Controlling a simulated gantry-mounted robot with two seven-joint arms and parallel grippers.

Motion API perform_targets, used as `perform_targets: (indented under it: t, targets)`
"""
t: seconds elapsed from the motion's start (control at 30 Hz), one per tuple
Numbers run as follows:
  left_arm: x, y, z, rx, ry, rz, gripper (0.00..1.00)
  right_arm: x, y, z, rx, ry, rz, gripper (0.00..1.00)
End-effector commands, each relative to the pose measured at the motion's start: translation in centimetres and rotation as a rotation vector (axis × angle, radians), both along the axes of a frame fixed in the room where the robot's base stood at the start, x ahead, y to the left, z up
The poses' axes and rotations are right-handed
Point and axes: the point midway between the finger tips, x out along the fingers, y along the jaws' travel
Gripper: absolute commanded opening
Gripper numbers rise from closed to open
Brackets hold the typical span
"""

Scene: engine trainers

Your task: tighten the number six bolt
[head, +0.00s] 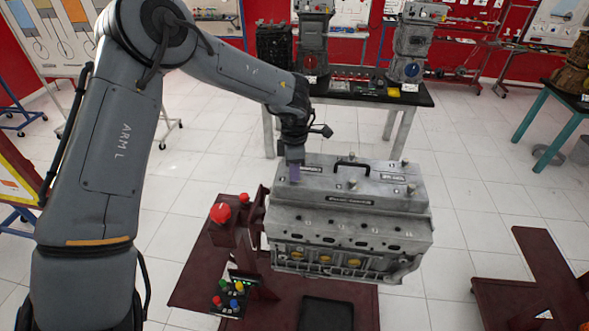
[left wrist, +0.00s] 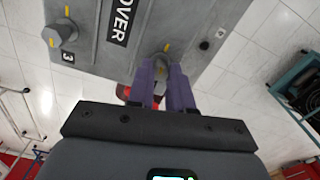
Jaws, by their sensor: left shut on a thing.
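The engine block (head: 350,222) sits on a dark red stand with a grey cover (head: 322,178) on top. Several bolts with yellow marks stand on the cover, such as a middle front bolt (head: 353,184) and a right front bolt (head: 411,190). My left gripper (head: 294,172) points down at the cover's left end. In the left wrist view, its purple fingers (left wrist: 168,75) are shut around a hex bolt (left wrist: 163,60), whose number I cannot read. Another bolt (left wrist: 61,34) beside it has the label 3. I cannot read a six on any bolt.
A black handle (head: 352,166) rises from the middle of the cover. A red knob (head: 220,212) and a small panel of coloured buttons (head: 230,294) are left of the engine. A black table (head: 345,92) with other trainers stands behind. White floor lies around.

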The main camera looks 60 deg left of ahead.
Motion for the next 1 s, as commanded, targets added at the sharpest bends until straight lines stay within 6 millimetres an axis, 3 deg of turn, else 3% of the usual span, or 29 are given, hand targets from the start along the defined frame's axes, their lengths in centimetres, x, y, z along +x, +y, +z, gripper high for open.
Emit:
perform_targets:
  t: [0.4, 0.93, 0.97, 1.0]
  targets:
    - [-0.03, -0.02, 0.02, 0.000, 0.002, -0.192, 0.00, 0.01, 0.10, 0.03, 0.004, 0.000, -0.003, 0.43]
    - [-0.03, -0.03, 0.01, 0.000, 0.002, -0.217, 0.00, 0.00, -0.13, 0.00, -0.005, 0.000, 0.004, 0.43]
    - [-0.04, -0.03, 0.01, 0.000, 0.002, -0.217, 0.21, -0.01, -0.14, 0.00, -0.005, 0.000, 0.004, 0.43]
    - [-0.03, -0.03, 0.01, 0.000, 0.002, -0.217, 0.28, -0.01, -0.14, 0.00, -0.005, 0.000, 0.004, 0.43]
